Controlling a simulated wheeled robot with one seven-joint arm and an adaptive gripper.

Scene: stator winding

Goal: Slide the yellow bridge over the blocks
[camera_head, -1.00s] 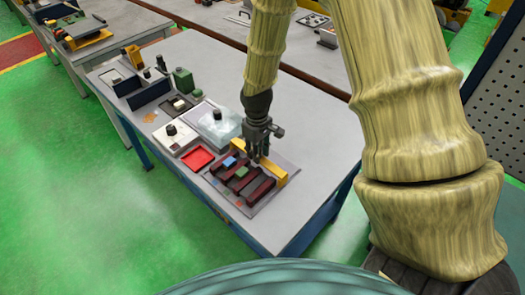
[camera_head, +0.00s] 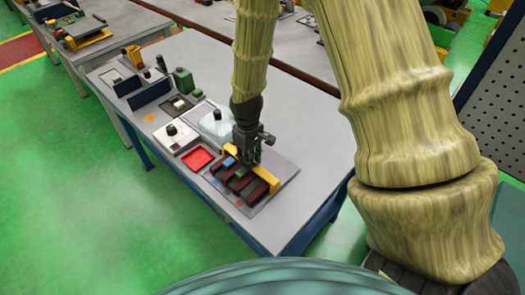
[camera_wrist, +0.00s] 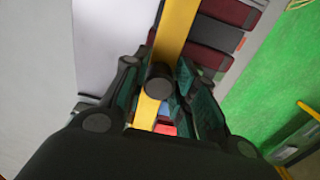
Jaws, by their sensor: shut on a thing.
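The yellow bridge (camera_head: 264,178) is a long bar lying across the row of dark red blocks (camera_head: 238,187), toward their back ends. My gripper (camera_head: 246,158) is shut on the bridge from above, near its middle. In the wrist view the bridge (camera_wrist: 177,32) runs between the fingers of my gripper (camera_wrist: 158,72), with dark red blocks (camera_wrist: 207,43) to its right. A small blue piece (camera_head: 229,162) and a green piece (camera_head: 240,174) show among the blocks. The contact between the bridge and the blocks is too small to tell.
A red tray (camera_head: 198,158) and a white box with a black knob (camera_head: 174,135) stand left of the blocks. A clear-lidded box (camera_head: 215,122) is behind. The grey base plate (camera_head: 284,171) is bare behind the bridge. The table's front right is clear.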

